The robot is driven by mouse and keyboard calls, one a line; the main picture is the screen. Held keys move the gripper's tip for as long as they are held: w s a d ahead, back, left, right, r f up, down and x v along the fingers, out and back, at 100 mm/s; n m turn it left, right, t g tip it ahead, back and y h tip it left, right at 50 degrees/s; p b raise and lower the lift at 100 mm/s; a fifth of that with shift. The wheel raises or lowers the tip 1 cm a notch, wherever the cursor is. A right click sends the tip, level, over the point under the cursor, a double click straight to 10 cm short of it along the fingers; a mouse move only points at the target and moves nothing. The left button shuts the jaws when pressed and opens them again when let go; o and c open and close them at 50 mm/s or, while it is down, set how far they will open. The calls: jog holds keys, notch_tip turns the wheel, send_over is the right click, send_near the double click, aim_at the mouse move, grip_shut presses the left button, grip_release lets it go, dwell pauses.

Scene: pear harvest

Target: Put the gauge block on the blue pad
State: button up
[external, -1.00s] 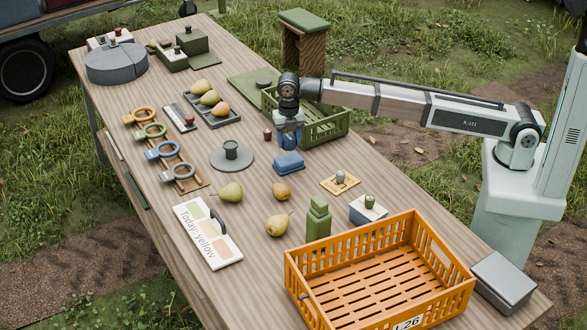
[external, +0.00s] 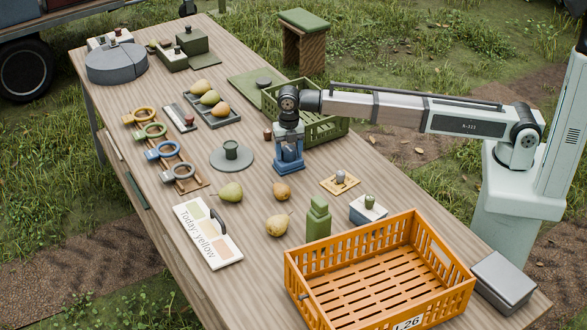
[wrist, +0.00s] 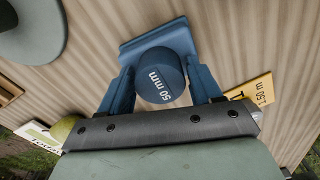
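A blue block (external: 288,166) with a rectangular body stands on the table, and I take it to be the gauge block. In the wrist view its round blue top (wrist: 160,76) bears a mm marking, above a flat blue body (wrist: 154,34). My gripper (external: 289,157) points down over it, its blue fingers on either side of the round top. They look spread, as wide as before; contact is not clear. The wrist view also shows my gripper (wrist: 163,88). I cannot make out a separate blue pad; the arm and block may hide it.
A yellow plate with a knob (external: 340,182) lies close on the right. A green bottle (external: 318,220), a pale box (external: 368,209) and an orange crate (external: 290,262) stand nearer the front. Pears and a grey disc (external: 218,158) lie left; a green crate (external: 340,128) stands behind.

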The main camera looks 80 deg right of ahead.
aim_at(289, 149)
jog(key=shift+o, duration=1.1)
jog(key=shift+r, duration=0.1)
notch_tip(289, 149, up, 12)
